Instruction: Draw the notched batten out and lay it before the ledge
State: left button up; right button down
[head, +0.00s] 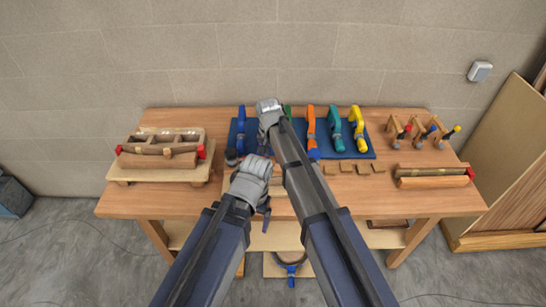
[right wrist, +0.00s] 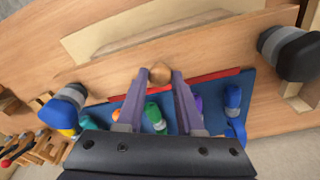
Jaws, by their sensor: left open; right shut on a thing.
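In the right wrist view, the purple-grey fingers of my right gripper (right wrist: 159,84) are shut on a round wooden knob (right wrist: 160,72). The knob sits against a long wooden piece, with a red strip (right wrist: 200,80) beside it. I cannot make out notches, so I cannot tell whether this is the notched batten. My arms hide most of the bench middle there. The ledge cannot be told apart surely.
Clamps, orange (head: 311,125) and yellow (head: 357,130) among them, stand on a blue mat (head: 370,152). A wooden frame with strips (head: 160,158) is at the left. Small wood blocks (head: 362,168) lie right of my arms. Red-ended strips (head: 435,174) lie at the right.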

jog(key=s, duration=0.8)
jog(key=shift+s, duration=0.4)
dwell(0.8)
jog(key=shift+r, duration=0.1)
jog(key=shift+r, duration=0.15)
notch_tip(320, 180, up, 8)
jog(key=s+p, duration=0.2)
jog(key=p, duration=0.6)
jog(key=shift+s, duration=0.1)
dwell(0.4)
